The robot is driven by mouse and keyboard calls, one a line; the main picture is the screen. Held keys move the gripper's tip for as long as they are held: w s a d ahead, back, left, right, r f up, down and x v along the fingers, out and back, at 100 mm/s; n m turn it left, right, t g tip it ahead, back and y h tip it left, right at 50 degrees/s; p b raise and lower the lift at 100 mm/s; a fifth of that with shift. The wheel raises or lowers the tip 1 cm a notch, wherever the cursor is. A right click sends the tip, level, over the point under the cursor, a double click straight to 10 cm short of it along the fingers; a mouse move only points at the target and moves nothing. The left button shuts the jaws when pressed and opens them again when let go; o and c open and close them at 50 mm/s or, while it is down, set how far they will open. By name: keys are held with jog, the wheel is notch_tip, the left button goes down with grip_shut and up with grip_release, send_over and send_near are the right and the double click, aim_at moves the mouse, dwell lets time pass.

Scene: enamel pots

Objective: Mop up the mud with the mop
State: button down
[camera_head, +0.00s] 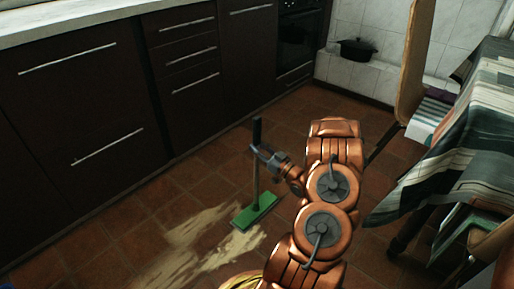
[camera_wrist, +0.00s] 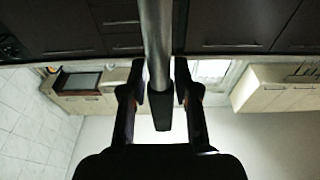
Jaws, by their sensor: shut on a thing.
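The mop (camera_head: 257,212) stands nearly upright on the tiled floor, with a flat green head and a grey stick with a dark grip on top. My gripper (camera_head: 264,152) is shut on the upper part of the stick. In the wrist view, which is upside down, the stick (camera_wrist: 157,40) passes between the two fingers of my gripper (camera_wrist: 160,88). The mud (camera_head: 180,255) is a pale tan, streaky smear on the floor, left of and around the mop head. The green head rests at the right part of the smear.
Dark cabinets (camera_head: 75,120) line the left and back. A black pot (camera_head: 357,50) sits on a white tiled ledge. A table with a striped cloth (camera_head: 450,145) and a chair (camera_head: 415,60) stand at right.

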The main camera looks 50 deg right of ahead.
jog(key=w+r+p, duration=0.4)
jog(key=w, duration=0.6)
jog(key=shift+p, duration=0.4)
dwell(0.4)
jog(key=shift+w, duration=0.1)
dwell(0.7)
